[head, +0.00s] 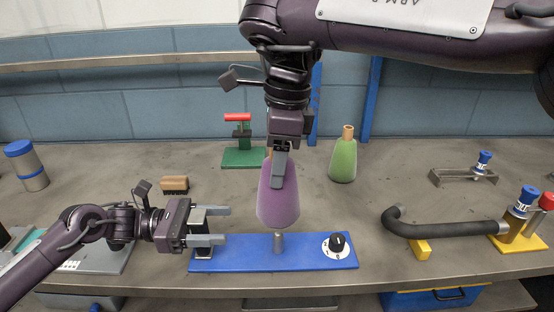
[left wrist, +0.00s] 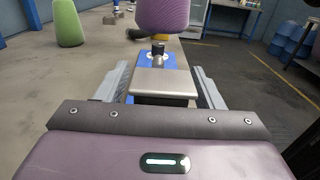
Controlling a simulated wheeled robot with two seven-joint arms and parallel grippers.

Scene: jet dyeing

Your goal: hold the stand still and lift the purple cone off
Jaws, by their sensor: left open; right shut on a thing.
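The purple cone (head: 278,205) hangs upright, wide end down, over the short grey peg (head: 278,243) of the blue stand (head: 305,255). The peg shows below the cone; I cannot tell whether its tip is clear of the cone. My right gripper (head: 279,178) is shut on the cone's upper part from above. My left gripper (head: 222,226) is open at the stand's left end, its fingers on either side of a metal-topped block (left wrist: 163,83). The left wrist view shows gaps between the block and both fingers. The cone also shows there (left wrist: 162,15).
A green cone (head: 343,160) and a green stand with a red handle (head: 241,157) stand behind. A brush (head: 174,185) lies at the left. A black hose (head: 440,227) lies at the right. A black knob (head: 337,243) sits on the blue stand's right end.

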